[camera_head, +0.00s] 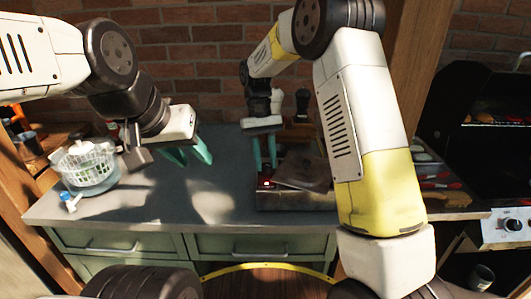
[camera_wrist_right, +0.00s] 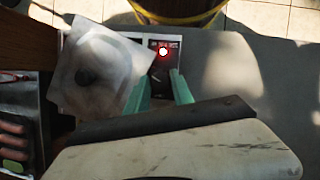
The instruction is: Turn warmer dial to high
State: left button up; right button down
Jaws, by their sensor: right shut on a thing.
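The warmer (camera_head: 295,200) is a low metal box on the right part of the counter. A pale square lid with a dark knob (camera_wrist_right: 88,76) lies over it, tilted. In the right wrist view its dark control panel (camera_wrist_right: 167,44) shows a lit red-ringed light (camera_wrist_right: 163,51). A small dark dial (camera_wrist_right: 159,75) sits below the light. My right gripper (camera_head: 265,172) points down at the panel, its green fingers either side of the dial and shut on it. The dial's setting is too small to read. My left gripper (camera_head: 192,158) is open and empty above the counter.
A white basket in a clear bowl (camera_head: 90,165) stands at the counter's left end. The middle of the counter (camera_head: 150,205) is clear. A black grill (camera_head: 485,125) with a knob panel (camera_head: 510,226) stands at right, beside a tray of food (camera_head: 440,185).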

dwell(0.3)
jog(key=c, duration=1.1)
grip_release()
jog(key=v, duration=0.7)
jog(key=shift+w+r, duration=0.15)
jog(key=shift+r, duration=0.25)
